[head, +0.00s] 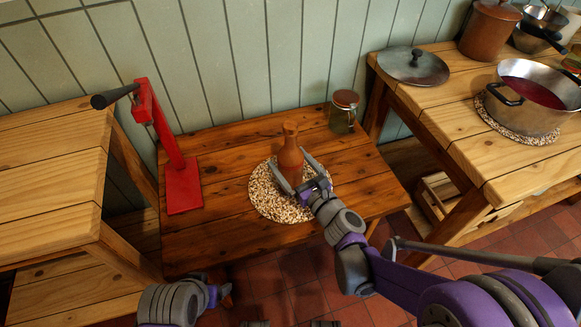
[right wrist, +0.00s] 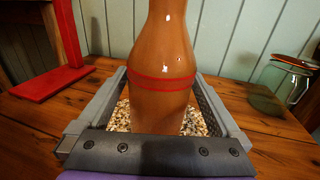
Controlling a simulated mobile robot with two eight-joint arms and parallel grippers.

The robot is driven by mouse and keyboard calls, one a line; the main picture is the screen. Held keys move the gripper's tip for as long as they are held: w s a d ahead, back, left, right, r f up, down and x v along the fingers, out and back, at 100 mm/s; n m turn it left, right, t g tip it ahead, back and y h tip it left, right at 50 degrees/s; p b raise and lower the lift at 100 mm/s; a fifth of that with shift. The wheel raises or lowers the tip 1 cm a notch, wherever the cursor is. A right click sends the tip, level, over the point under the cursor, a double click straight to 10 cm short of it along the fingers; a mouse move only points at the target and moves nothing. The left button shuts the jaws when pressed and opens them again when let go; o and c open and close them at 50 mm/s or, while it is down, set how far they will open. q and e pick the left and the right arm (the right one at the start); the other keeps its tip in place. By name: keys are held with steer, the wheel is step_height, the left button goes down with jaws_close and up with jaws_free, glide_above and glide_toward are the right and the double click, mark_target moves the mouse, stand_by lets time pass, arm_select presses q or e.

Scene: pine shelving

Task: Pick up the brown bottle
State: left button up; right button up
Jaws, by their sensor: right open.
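The brown bottle (head: 290,153) stands upright on a round speckled mat (head: 265,198) on the low wooden table. In the right wrist view the bottle (right wrist: 163,75) fills the middle, with thin red bands around it, and its top is cut off. My right gripper (head: 294,172) is open, with one finger on each side of the bottle's lower body. In the wrist view a gap shows beside the left finger; whether the right finger touches is unclear. My left gripper (head: 222,292) is low at the table's front edge, partly hidden, and its jaws cannot be made out.
A red stand with a black handle (head: 182,185) is on the table's left. A lidded glass jar (head: 343,112) stands at the back right, also in the wrist view (right wrist: 280,87). A higher counter (head: 455,115) on the right holds a steel pot (head: 530,115) and a lid (head: 413,66).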

jaws_close()
stand_by(0.4)
steer(key=shift+r, duration=0.1)
